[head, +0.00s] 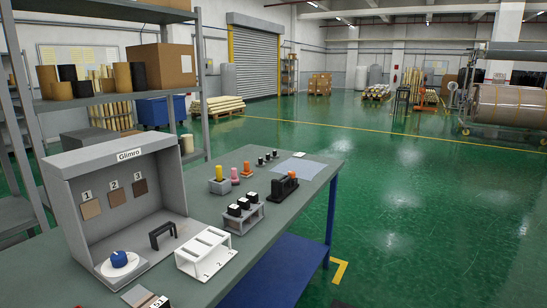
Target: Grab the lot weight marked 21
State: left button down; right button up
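No number 21 is readable, so I cannot tell which thing is the lot weight marked 21. Several black blocks with white tops (243,203) sit in a grey rack (243,221) at mid-bench. Several small black pieces (268,157) stand farther back on the bench. Neither of my grippers shows in the head view.
Green floor (430,200) on the right is open.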

aim_at(275, 156)
jog(key=i+l+z, duration=0.15)
jog(key=l, duration=0.3)
jog(key=i+l+z, duration=0.15)
jog(key=i+l, duration=0.25)
jog(key=i+l+z, duration=0.25)
jog(key=i, duration=0.2)
jog(key=i+l+z, duration=0.3)
jog(key=i, duration=0.15)
jog(key=i+z, duration=0.15)
jog(key=i, duration=2.5)
jog(key=i+l+u, duration=0.1)
jog(key=i+u, duration=0.2)
jog(key=i, duration=0.95)
jog(key=i+u, duration=0.35)
jog(key=i, duration=0.25)
jog(key=i+l+u, duration=0.15)
jog(key=i+u, duration=0.15)
jog(key=i, duration=0.3)
jog(key=i+u, duration=0.25)
jog(key=u, duration=0.15)
jog(key=i+u, duration=0.25)
jog(key=u, duration=0.15)
jog(key=i+l+u, duration=0.1)
jog(key=i+u, duration=0.25)
jog(key=k, duration=0.1)
